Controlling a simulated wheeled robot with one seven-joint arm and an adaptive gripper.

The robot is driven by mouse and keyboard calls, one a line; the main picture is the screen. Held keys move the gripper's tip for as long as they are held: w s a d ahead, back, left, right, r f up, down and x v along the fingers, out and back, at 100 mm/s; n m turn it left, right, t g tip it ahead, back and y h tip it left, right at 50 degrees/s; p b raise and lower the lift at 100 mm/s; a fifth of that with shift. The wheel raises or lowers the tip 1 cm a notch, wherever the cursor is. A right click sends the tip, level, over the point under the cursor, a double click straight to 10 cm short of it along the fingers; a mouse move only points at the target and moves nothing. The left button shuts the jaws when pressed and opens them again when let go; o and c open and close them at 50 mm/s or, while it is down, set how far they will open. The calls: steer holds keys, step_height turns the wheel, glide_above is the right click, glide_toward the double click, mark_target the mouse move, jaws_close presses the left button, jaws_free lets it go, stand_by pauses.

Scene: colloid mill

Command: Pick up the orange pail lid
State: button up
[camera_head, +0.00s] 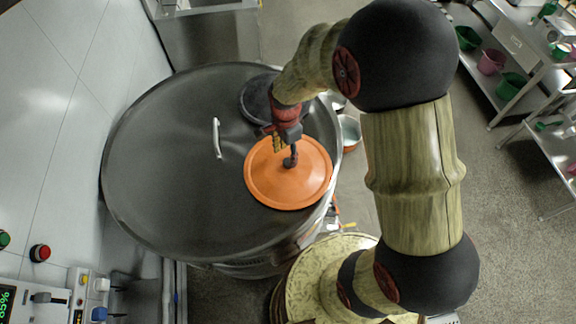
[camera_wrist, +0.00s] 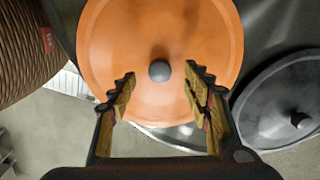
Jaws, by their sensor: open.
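The orange pail lid (camera_head: 275,188) lies on top of the large dark grey vessel cover (camera_head: 165,190), near its right edge. It is round and flat with a dark round knob at its centre. In the wrist view the orange lid (camera_wrist: 115,45) fills the upper middle, and its knob (camera_wrist: 159,70) sits just ahead of the gap between the fingers. My gripper (camera_head: 290,160) is over the lid at the knob. In the wrist view my gripper (camera_wrist: 160,88) has its two jagged fingers apart, with nothing visibly held. In the head view the gripper partly hides the knob.
A dark grey lid (camera_head: 257,98) with a black knob lies beside the orange lid; it also shows in the wrist view (camera_wrist: 275,100). A metal handle (camera_head: 217,138) stands up from the vessel cover. Shelves (camera_head: 500,75) with green and pink tubs stand at the right.

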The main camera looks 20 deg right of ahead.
mark_target(288, 161)
steer(key=f, duration=0.6)
steer(key=shift+d+p, duration=0.25)
steer(key=shift+p, duration=0.1)
steer(key=shift+c, duration=1.2)
steer(key=shift+r, duration=0.1)
jaws_close()
